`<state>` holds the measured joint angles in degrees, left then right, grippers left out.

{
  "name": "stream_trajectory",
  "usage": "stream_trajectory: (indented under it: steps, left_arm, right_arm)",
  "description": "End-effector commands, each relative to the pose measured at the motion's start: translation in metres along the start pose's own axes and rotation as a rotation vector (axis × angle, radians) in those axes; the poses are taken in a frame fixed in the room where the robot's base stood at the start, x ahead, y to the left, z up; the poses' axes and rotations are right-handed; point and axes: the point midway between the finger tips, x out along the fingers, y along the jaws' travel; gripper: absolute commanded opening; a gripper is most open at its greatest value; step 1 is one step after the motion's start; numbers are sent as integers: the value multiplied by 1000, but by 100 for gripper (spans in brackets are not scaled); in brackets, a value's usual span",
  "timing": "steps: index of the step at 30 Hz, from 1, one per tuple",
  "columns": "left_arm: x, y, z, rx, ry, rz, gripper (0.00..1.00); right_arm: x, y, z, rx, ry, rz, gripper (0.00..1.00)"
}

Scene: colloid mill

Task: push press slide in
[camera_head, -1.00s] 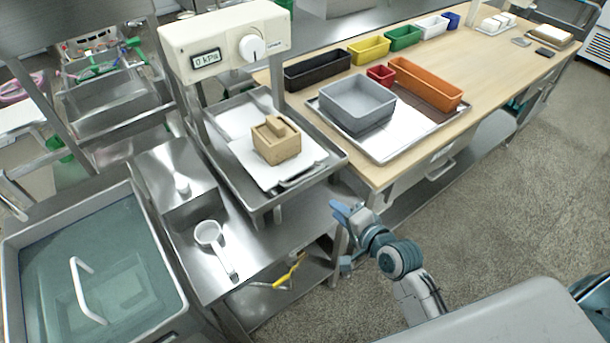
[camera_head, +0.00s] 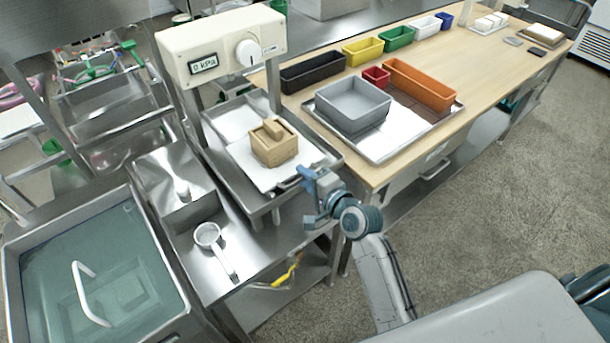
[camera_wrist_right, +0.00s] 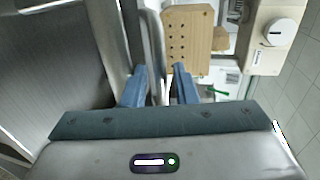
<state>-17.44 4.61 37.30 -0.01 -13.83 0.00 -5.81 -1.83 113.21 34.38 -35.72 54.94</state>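The press (camera_head: 222,48) is a cream box with a round dial and a "0 kPa" display above a metal tray. Its white slide plate (camera_head: 252,166) is pulled out toward me in the tray and carries a wooden mold box (camera_head: 272,150). A grey handle bar (camera_head: 287,186) is at the plate's front edge. My right gripper (camera_head: 304,178) is at the tray's front right corner, beside this handle. In the right wrist view the two blue fingers (camera_wrist_right: 161,72) are apart, with a grey bar (camera_wrist_right: 153,45) between them; contact is unclear. My left gripper is out of view.
A metal counter with a white-handled strainer (camera_head: 208,236) and a water basin (camera_head: 95,265) lie left. Right is a wooden table with a grey bin (camera_head: 352,100) on a tray and several coloured bins. The floor at right is clear.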

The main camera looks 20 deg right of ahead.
Motion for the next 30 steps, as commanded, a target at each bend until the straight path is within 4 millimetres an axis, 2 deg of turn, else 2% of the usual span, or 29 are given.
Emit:
stream_trajectory:
  steps: [9,13,14,20,27,30]
  left_arm:
    - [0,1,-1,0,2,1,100]
    - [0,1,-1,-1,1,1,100]
    - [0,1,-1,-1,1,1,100]
    - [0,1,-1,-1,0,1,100]
    - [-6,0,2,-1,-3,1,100]
    - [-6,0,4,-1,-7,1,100]
  right_arm:
    - [3,0,0,0,0,-1,26]
    - [3,0,0,0,0,0,2]
    - [3,0,0,0,0,0,0]
    - [4,0,0,0,0,0,0]
    - [36,-9,0,1,-1,-2,0]
    - [43,-9,0,1,-2,0,0]
